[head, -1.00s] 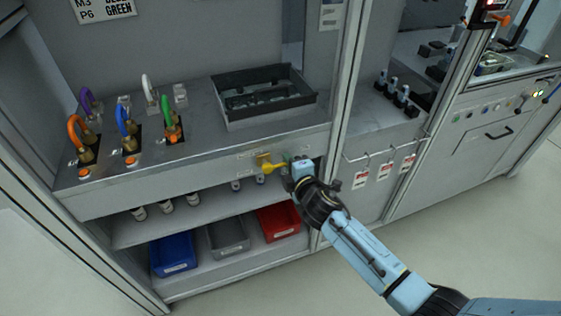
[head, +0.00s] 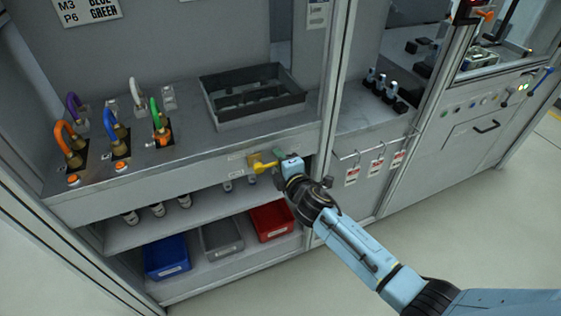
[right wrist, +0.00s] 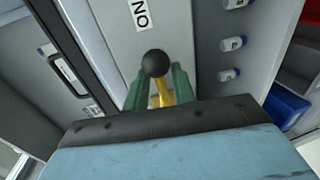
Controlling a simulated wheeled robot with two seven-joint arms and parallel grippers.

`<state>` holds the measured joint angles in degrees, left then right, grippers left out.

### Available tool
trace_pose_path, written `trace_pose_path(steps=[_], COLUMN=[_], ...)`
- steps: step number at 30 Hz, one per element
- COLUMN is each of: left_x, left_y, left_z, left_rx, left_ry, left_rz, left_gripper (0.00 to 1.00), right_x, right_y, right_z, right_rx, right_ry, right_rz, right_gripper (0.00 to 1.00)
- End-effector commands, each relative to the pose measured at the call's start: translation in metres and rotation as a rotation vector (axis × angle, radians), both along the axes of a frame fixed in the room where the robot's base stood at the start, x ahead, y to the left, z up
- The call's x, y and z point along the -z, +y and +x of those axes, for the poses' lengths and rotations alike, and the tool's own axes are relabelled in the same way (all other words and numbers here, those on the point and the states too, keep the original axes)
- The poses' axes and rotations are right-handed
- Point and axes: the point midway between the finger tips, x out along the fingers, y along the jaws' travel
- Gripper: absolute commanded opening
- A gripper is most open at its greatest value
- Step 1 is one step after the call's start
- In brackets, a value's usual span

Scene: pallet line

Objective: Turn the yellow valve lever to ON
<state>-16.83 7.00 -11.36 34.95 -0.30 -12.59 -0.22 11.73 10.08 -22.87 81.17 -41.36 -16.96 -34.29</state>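The yellow valve lever (head: 262,165) is on the front panel of the bench, below the worktop edge, and points right toward my right gripper (head: 278,157). In the right wrist view the lever (right wrist: 163,97) ends in a black ball knob (right wrist: 155,63). The green fingers of my right gripper (right wrist: 158,85) stand on either side of it, with a gap showing at least on the left, so they look open around it. An ON label (right wrist: 140,14) is on the panel beyond the knob. My left gripper is not in view.
The worktop holds coloured hooked couplings (head: 112,132) and a dark tray (head: 254,98). Shelves below hold small bottles (head: 157,209) and blue (head: 167,257), grey (head: 222,239) and red (head: 272,222) bins. A frame post (head: 329,120) and hanging tags (head: 376,168) are right of the lever.

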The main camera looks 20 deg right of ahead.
Motion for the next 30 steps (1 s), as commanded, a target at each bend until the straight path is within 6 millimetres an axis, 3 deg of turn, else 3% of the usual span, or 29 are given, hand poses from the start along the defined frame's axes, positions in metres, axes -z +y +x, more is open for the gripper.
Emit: trace_pose_path(steps=[8,21,30], left_x=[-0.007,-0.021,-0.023], left_y=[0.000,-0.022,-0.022], left_z=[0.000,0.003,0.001], left_rx=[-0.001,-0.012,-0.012], left_ry=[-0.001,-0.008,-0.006], left_rz=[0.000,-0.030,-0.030], left_gripper=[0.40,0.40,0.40], right_x=[-0.004,-0.022,-0.026], right_y=[-0.003,-0.013,-0.015], right_z=[-0.023,-0.110,-0.130], right_rx=[-0.001,0.000,0.001], right_ry=[0.003,0.002,0.000], right_rz=[0.000,0.000,-0.001], right_gripper=[0.26,0.26,0.26])
